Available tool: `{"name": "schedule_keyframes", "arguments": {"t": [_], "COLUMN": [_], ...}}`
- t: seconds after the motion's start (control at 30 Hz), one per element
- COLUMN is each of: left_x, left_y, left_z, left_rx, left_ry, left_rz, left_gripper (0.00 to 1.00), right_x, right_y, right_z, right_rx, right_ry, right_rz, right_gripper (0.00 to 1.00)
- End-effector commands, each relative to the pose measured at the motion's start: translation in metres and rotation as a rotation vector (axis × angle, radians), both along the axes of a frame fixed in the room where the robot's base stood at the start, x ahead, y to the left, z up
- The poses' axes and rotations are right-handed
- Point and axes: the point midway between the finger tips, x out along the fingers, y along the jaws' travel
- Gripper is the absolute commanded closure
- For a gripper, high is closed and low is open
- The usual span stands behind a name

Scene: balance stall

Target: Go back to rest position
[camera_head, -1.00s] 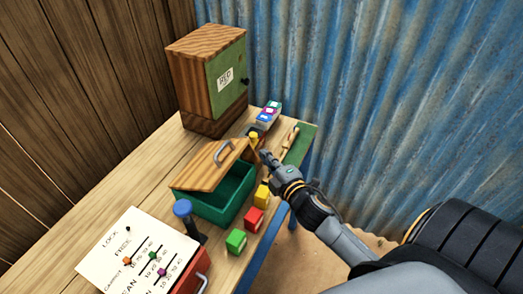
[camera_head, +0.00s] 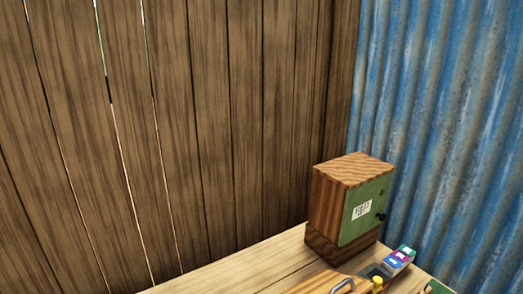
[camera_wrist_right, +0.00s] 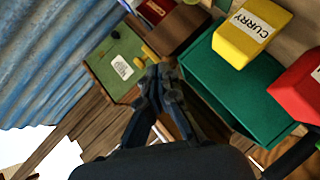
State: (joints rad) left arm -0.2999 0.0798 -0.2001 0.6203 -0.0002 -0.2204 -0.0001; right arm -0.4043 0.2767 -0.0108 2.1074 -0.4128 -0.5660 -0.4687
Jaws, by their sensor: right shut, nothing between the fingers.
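My right gripper (camera_wrist_right: 163,80) shows in the right wrist view, with its dark fingers together and nothing held between them. It is beside a green box (camera_wrist_right: 252,85) and below and left of a yellow block marked CURRY (camera_wrist_right: 244,38). A green panel with a white label (camera_wrist_right: 110,62) is at its left. I cannot tell whether the fingers touch anything. Neither gripper shows in the head view, and my left gripper is in neither current view.
In the head view, a wooden cabinet with a green door (camera_head: 364,212) stands on the table (camera_head: 225,272). Small coloured blocks (camera_head: 398,259) lie at its right. Plank (camera_head: 220,130) and blue corrugated (camera_head: 450,130) walls rise behind. A red block (camera_wrist_right: 298,88) shows in the wrist view.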

Motion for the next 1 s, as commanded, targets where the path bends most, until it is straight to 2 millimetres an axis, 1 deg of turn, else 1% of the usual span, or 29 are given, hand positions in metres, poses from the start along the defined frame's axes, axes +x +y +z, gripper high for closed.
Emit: {"name": "schedule_keyframes", "arguments": {"t": [0.03,0.17,0.2,0.3,0.4,0.5,0.7,0.73,0.8,0.87,0.97,1.0], "left_x": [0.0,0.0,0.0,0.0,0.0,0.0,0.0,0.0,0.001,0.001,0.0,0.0], "left_y": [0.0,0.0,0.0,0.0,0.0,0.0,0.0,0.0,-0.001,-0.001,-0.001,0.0], "left_z": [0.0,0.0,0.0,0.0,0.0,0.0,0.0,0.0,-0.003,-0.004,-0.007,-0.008], "left_rx": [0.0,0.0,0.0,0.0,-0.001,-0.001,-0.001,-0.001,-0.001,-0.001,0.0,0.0], "left_ry": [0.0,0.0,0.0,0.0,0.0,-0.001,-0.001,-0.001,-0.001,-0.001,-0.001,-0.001], "left_rz": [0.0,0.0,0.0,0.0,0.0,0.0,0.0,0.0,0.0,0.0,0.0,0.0], "left_gripper": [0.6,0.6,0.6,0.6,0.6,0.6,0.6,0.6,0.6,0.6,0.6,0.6], "right_x": [-0.013,-0.052,-0.065,-0.098,-0.127,-0.153,-0.201,-0.206,-0.199,-0.195,-0.191,-0.19], "right_y": [0.006,0.024,0.031,0.049,0.067,0.082,0.11,0.113,0.112,0.112,0.113,0.113], "right_z": [-0.008,-0.032,-0.038,-0.05,-0.056,-0.059,-0.058,-0.059,-0.082,-0.097,-0.125,-0.137], "right_rx": [0.089,0.318,0.382,0.521,0.624,0.7,0.814,0.825,0.815,0.812,0.808,0.806], "right_ry": [0.052,0.211,0.263,0.386,0.494,0.587,0.76,0.781,0.782,0.786,0.796,0.8], "right_rz": [-0.047,-0.185,-0.223,-0.314,-0.384,-0.443,-0.54,-0.553,-0.554,-0.556,-0.559,-0.56], "right_gripper": [1.0,1.0,1.0,1.0,1.0,1.0,1.0,1.0,1.0,1.0,1.0,1.0]}}
